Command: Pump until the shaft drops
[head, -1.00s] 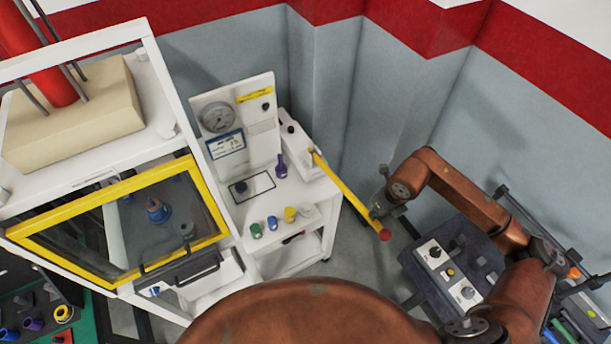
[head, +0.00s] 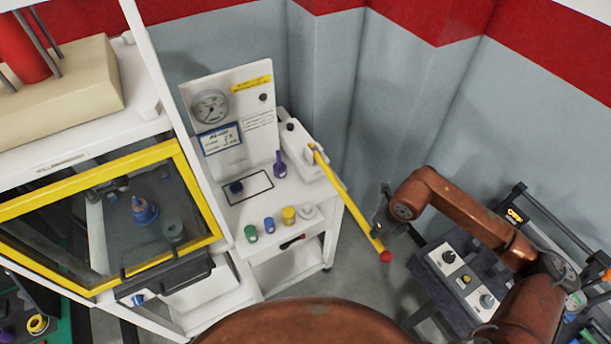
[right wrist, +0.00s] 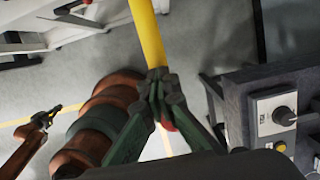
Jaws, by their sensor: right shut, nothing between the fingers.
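The pump (head: 299,150) is a white box at the right end of the white cart. Its long yellow lever (head: 342,199) slopes down to the right and ends in a red ball (head: 386,257). My right gripper (head: 381,228) is at the lever's lower part, just above the ball. In the right wrist view its fingers (right wrist: 164,88) are shut, with the yellow lever (right wrist: 147,32) right at their tips and a bit of red behind them. A blue fitting (head: 145,211) stands behind the yellow-framed window; I cannot make out a shaft there.
A round gauge (head: 210,107) is on the upright panel (head: 233,85). A purple tool and small coloured parts sit on the cart (head: 253,215). The yellow-framed cabinet door (head: 200,192) is at left. A dark control bench (head: 430,277) is at lower right, close to my right arm.

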